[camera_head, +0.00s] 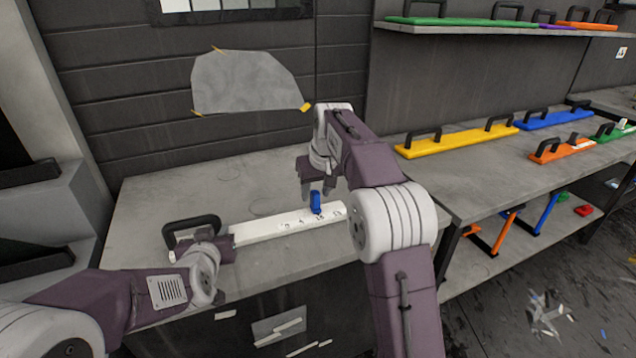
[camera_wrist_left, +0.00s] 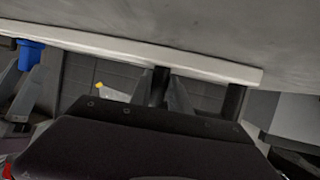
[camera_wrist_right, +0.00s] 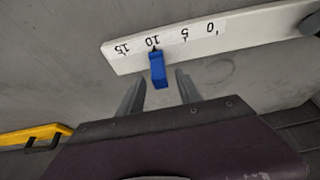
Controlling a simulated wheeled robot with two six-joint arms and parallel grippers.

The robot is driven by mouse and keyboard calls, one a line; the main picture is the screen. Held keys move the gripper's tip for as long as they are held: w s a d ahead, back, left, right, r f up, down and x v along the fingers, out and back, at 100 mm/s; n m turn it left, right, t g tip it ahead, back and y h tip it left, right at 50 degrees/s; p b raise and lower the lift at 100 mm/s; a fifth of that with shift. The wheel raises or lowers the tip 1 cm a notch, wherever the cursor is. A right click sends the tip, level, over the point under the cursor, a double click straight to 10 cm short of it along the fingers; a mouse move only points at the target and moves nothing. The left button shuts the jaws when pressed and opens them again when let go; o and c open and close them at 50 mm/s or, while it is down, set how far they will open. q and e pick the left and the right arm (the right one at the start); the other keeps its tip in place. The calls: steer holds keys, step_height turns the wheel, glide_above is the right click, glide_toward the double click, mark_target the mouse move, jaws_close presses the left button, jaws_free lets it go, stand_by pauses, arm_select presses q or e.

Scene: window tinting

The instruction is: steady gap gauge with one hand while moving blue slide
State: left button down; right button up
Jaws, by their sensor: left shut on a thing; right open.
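The gap gauge is a long white bar (camera_head: 270,229) with a black handle (camera_head: 192,222) at its left end, lying on the grey workbench. My left gripper (camera_head: 205,249) is shut on the handle; its hold is partly hidden in the left wrist view. The blue slide (camera_head: 315,203) sits on the bar toward its right end. In the right wrist view the slide (camera_wrist_right: 158,70) is near the 10 mark of the printed scale (camera_wrist_right: 183,36). My right gripper (camera_wrist_right: 160,82) is open, its fingertips on either side of the slide's lower part, with visible gaps.
A grey sheet (camera_head: 245,82) is taped to the wall behind the workbench (camera_head: 150,195). To the right, another bench (camera_head: 470,175) holds yellow, blue, orange and green handled tools. White strips lie below the front edge. The workbench around the gauge is clear.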

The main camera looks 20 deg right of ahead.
arm_select(q)
steer(key=shift+r, duration=0.1)
arm_select(e)
steer(key=v, duration=1)
steer(key=shift+r, duration=0.15)
steer(key=shift+s, duration=0.1)
arm_select(q)
steer(key=c, duration=0.6)
jaws_free()
steer(key=shift+c, duration=0.2)
steer(key=shift+s, duration=0.1)
steer(key=shift+v, duration=2.9)
step_height(320, 180, up, 6)
steer(key=shift+f, duration=0.1)
